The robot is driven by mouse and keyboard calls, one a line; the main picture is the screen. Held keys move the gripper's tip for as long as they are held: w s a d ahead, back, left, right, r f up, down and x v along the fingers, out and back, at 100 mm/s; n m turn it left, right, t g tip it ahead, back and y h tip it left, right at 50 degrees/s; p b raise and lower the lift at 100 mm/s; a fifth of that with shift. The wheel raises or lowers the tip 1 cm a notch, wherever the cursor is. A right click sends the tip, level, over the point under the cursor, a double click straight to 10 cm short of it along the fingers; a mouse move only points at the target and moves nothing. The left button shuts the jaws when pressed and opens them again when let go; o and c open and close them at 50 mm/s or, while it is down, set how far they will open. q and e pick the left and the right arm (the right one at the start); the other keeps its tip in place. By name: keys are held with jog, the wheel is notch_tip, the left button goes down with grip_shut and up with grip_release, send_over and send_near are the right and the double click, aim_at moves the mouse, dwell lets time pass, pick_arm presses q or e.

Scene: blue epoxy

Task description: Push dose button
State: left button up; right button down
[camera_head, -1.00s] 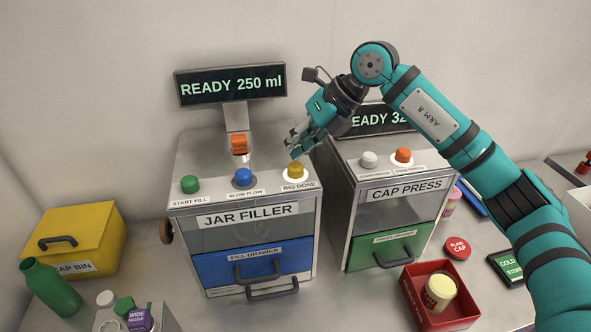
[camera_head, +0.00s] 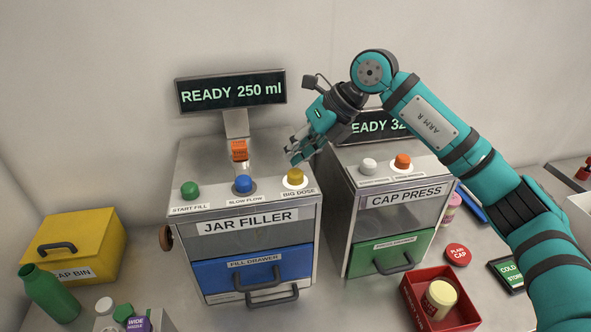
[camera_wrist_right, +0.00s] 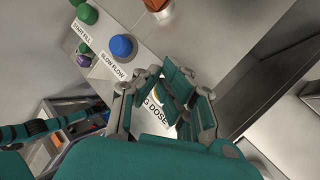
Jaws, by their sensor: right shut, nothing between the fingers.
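The yellow dose button (camera_head: 295,176), labelled BIG DOSE, has a white ring and sits on the top right of the jar filler (camera_head: 185,232). My right gripper (camera_head: 294,159) is shut and empty, with its fingertips just above and behind this button. I cannot tell whether they touch it. In the right wrist view, the fingers (camera_wrist_right: 165,97) cover most of the button, and part of the BIG DOSE label (camera_wrist_right: 154,114) shows between them. The filler's display (camera_head: 232,92) reads READY 250 ml. My left gripper is not in view.
The blue slow flow button (camera_head: 243,184) and green start button (camera_head: 190,190) are left of the dose button. An orange nozzle part (camera_head: 239,151) stands behind them. The cap press (camera_head: 338,232) is close on the right. Above the dose button is my gripper.

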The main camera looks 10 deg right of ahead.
aim_at(295, 169)
dwell(0.3)
jog(key=shift+f+b, duration=0.4)
jog(key=shift+f, duration=0.35)
dwell(0.4)
jog(key=shift+r, duration=0.75)
jog(key=shift+p, duration=0.3)
notch_tip(295, 169, up, 6)
jog(key=p, duration=0.3)
jog(key=shift+p, duration=0.3)
dwell(1.8)
